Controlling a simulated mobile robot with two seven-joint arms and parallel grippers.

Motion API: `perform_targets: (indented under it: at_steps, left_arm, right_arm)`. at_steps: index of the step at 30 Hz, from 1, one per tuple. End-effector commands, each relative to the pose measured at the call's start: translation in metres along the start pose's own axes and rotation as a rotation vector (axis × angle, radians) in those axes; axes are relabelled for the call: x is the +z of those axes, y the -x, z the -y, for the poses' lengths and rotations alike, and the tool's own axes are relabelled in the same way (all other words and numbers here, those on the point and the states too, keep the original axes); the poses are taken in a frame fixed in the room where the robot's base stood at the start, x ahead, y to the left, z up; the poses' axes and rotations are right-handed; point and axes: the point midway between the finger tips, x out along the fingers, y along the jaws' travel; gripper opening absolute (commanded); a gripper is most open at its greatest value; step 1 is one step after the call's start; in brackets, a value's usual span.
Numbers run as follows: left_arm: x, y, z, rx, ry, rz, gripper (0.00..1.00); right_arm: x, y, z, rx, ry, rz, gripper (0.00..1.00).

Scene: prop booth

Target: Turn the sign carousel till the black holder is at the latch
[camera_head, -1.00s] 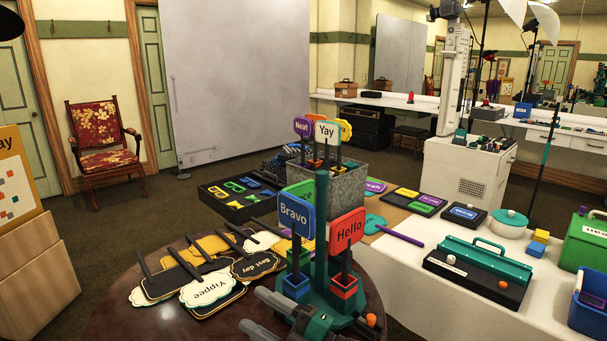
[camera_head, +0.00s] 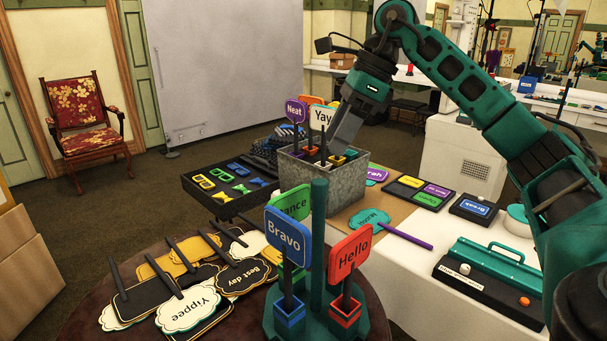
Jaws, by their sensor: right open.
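The sign carousel has a teal post (camera_head: 319,235) on a teal base (camera_head: 318,325) on the round dark table. A blue holder (camera_head: 289,317) at front left carries the blue Bravo sign (camera_head: 285,234). A green sign (camera_head: 294,204) stands behind Bravo, partly covered. I cannot see a black holder, and I cannot make out the latch. My right gripper (camera_head: 335,151) is open, pointing down at the metal bin, beyond the carousel. Its fingertips are hard to make out. My left gripper is out of view.
The metal bin (camera_head: 328,187) holds upright signs. A black tray (camera_head: 228,204) of glasses and bow ties stands behind.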

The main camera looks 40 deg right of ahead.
Motion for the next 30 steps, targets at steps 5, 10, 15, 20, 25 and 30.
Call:
perform_targets:
  at_steps: [5,10,15,20,25,30]
  left_arm:
    - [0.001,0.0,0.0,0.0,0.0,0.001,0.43]
    - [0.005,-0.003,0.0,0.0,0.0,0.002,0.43]
    - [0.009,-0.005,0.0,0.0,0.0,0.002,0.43]
    - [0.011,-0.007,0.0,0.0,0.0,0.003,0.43]
    - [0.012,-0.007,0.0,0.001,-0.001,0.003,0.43]
    - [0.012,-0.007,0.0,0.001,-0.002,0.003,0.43]
  right_arm:
    - [-0.017,0.016,0.004,-0.038,-0.015,-0.05,0.59]
    - [-0.019,-0.007,0.005,-0.035,-0.015,-0.053,0.59]
    - [-0.02,-0.043,0.006,-0.034,-0.014,-0.052,0.59]
    - [-0.021,-0.074,0.007,-0.034,-0.014,-0.051,0.59]
    - [-0.021,-0.098,0.008,-0.035,-0.015,-0.049,0.59]
    - [-0.021,-0.108,0.008,-0.036,-0.014,-0.047,0.59]
